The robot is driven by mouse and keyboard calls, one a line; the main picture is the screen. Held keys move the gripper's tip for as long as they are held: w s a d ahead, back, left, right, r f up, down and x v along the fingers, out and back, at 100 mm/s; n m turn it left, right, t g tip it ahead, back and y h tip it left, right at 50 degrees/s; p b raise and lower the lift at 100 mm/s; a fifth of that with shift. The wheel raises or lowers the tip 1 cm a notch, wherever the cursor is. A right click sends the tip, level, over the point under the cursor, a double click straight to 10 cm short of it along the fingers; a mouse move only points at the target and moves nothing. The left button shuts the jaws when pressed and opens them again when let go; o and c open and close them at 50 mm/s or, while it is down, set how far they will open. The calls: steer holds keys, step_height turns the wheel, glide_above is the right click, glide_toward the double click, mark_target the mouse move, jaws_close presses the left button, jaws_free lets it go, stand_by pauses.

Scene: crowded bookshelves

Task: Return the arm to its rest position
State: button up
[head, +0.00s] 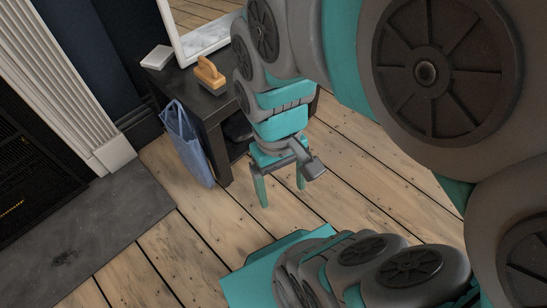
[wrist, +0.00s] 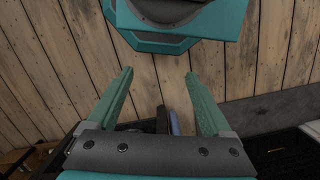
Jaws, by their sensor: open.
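My gripper (head: 281,190) hangs at the end of my folded arm, fingers pointing down over the wooden floor. No object is held. My own teal base shows just past the fingertips at the top of the wrist view and at the bottom of the head view. My large grey and teal arm links hide the right side of the head view.
A dark table (head: 215,105) stands behind my gripper, with a wooden-handled brush (head: 209,75), a white box (head: 157,57) and a white-framed mirror (head: 203,40) on it. A blue bag (head: 187,143) hangs at its side. A fireplace (head: 20,150) is at left. Plank floor (head: 165,235) is clear.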

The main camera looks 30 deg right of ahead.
steer(key=shift+s+f, duration=0.3)
steer(key=shift+s, duration=0.2)
steer(key=shift+r, duration=0.1)
step_height(320, 180, up, 4)
steer(key=p, duration=0.4)
steer(key=shift+r+p, duration=0.25)
steer(key=shift+p, duration=0.05)
